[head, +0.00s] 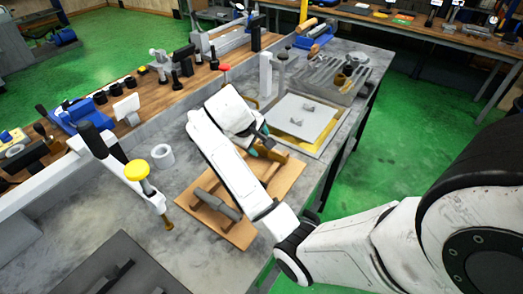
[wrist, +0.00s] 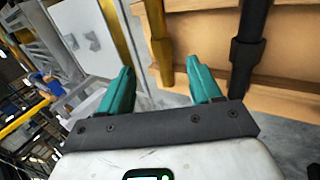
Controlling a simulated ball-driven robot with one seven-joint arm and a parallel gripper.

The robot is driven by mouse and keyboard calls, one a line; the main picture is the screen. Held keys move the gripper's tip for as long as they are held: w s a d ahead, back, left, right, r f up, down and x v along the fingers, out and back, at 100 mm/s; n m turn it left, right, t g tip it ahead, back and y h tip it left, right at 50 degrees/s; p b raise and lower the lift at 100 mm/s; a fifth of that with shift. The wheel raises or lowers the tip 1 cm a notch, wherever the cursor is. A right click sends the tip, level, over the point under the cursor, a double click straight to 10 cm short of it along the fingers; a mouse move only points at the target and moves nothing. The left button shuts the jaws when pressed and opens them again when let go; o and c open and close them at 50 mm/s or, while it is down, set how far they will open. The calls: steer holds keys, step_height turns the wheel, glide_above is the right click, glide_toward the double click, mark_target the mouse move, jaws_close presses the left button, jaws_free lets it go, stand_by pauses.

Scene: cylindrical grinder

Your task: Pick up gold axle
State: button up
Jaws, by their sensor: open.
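The gold axle (wrist: 157,38) shows in the wrist view, a stepped rod resting against the wooden tray (wrist: 205,32). In the head view, part of the gold axle (head: 278,154) shows beside my fingers at the tray's far end; my arm hides some of it. My gripper (wrist: 160,68) has two teal fingers, spread apart, with the gold axle's near end in line with the gap between them. No contact can be made out. My gripper (head: 258,142) is low over the tray's far side in the head view.
A dark axle (wrist: 248,45) lies right of the gold one; dark grey shafts (head: 218,203) lie on the tray (head: 240,234). Beyond is a white plate on a yellow base (head: 297,128). A white ring (head: 162,156) and yellow-knobbed machine part (head: 137,170) stand left.

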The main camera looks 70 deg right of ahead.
mark_target(264, 150)
steer(key=x, duration=0.3)
steer(key=shift+w, duration=0.1)
steer(key=shift+p+x, duration=0.8)
steer(key=shift+x, duration=1.9)
steer(key=shift+a, duration=0.15)
jaws_close()
steer(key=shift+r, duration=0.1)
